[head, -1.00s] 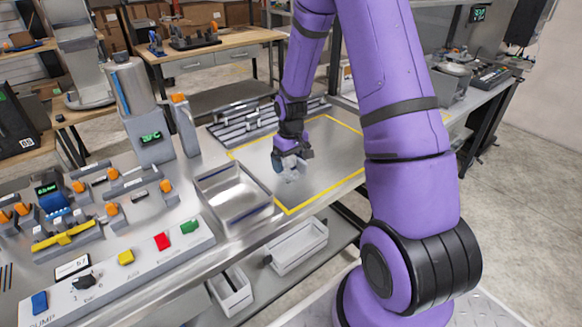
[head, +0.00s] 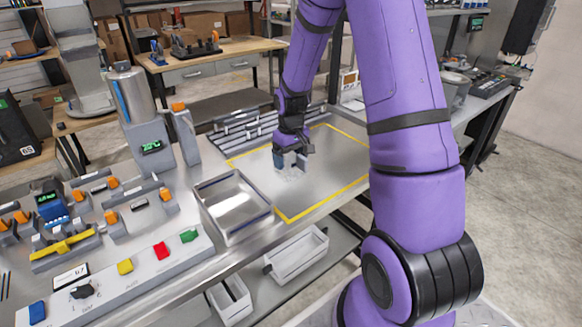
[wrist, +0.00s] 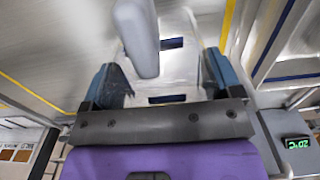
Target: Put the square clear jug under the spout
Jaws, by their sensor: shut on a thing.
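The square clear jug (head: 292,170) is over the steel worktop inside the yellow outline, small and hard to see in the head view. My gripper (head: 291,158) is shut on it from above. In the wrist view the jug (wrist: 178,72) shows between my gripper's two blue-grey fingers (wrist: 163,82). A pale rounded bar (wrist: 138,35) covers part of it; I cannot tell whether it is the jug's handle. Whether the jug touches the worktop is unclear. The dispenser (head: 130,95), a steel cylinder on a grey body with a green display, stands to the left. Its spout is not clear to see.
An open steel basin (head: 234,203) lies between the dispenser and the yellow outline (head: 285,216). A grey post with an orange cap (head: 185,133) stands beside the dispenser. A control panel with coloured buttons (head: 125,267) runs along the front left. The outlined area is otherwise clear.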

